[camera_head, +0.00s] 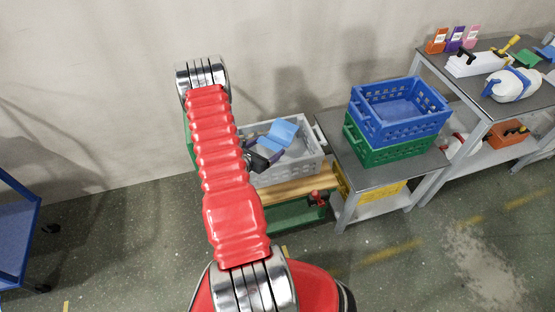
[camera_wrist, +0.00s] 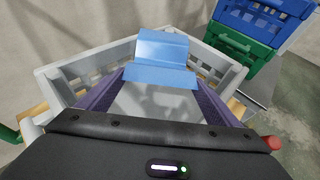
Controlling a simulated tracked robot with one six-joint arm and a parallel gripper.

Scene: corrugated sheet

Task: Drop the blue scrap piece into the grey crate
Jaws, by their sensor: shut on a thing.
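The blue scrap piece (camera_head: 283,131) is a bent sheet. It also shows in the wrist view (camera_wrist: 162,52), at the tips of my gripper (camera_wrist: 160,80). My gripper is shut on the piece, with one purple finger at each side; the exact contact is hard to see. In the head view my gripper (camera_head: 267,145) is partly hidden behind my red arm. The grey crate (camera_head: 297,173) stands below, and its rim (camera_wrist: 57,68) surrounds the piece in the wrist view. The piece appears over the crate's opening; its height above the floor of the crate cannot be told.
The crate rests on a wooden-topped green bench (camera_head: 285,190) with a red-handled vise (camera_head: 318,197). A blue crate (camera_head: 400,130) stacked on a green crate (camera_head: 390,153) stands on a grey table to the right. A wall is close behind.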

